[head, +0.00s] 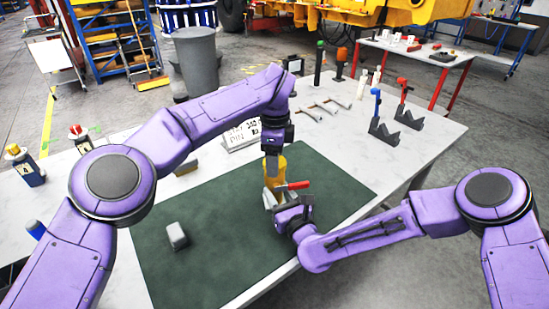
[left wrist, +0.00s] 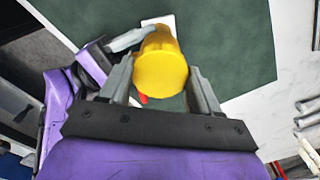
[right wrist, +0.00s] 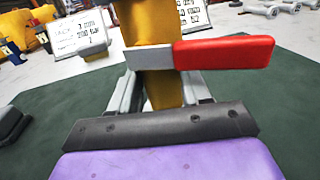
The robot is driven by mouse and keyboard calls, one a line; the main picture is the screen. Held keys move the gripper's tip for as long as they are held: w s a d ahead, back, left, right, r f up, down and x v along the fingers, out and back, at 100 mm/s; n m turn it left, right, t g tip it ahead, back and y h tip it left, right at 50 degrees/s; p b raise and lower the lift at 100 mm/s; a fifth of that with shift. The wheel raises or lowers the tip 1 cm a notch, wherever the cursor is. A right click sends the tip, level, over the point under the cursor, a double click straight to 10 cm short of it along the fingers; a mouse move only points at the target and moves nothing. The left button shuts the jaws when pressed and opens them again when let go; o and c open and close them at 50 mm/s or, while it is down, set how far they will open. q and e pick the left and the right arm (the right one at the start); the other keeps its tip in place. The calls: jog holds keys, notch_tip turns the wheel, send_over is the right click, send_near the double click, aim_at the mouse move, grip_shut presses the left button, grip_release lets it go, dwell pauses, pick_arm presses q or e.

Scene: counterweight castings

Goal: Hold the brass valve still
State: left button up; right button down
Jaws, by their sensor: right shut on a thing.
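The brass valve (head: 274,168) is a yellow upright body on the green mat, with a red lever (head: 298,185) pointing right. In the right wrist view the valve body (right wrist: 160,88) stands between the fingers of my right gripper (right wrist: 163,90), below the red lever (right wrist: 225,52) and its grey plate. My right gripper (head: 284,205) is shut on the valve low down. My left gripper (head: 273,150) points down above the valve. In the left wrist view its fingers are spread on both sides of the round yellow top (left wrist: 160,75). The valve's foot is mostly hidden.
A grey block (head: 177,236) lies on the green mat (head: 215,262) at the left. White labelled signs (head: 242,135) stand behind the mat. The mat's front middle is clear.

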pick_arm(q)
jog(key=m, duration=0.5)
pick_arm(e)
jog(key=shift+r, duration=0.1)
pick_arm(q)
jog(key=m, duration=0.9)
jog(key=shift+w+a, duration=0.1)
pick_arm(e)
jog(key=shift+a, duration=0.1)
pick_arm(q)
jog(key=m, duration=1.1)
jog(key=shift+m, duration=0.3)
pick_arm(e)
jog(key=shift+s, duration=0.1)
pick_arm(q)
jog(key=o, duration=1.2)
jog(key=shift+r, duration=2.25)
jog(key=shift+c, duration=0.5)
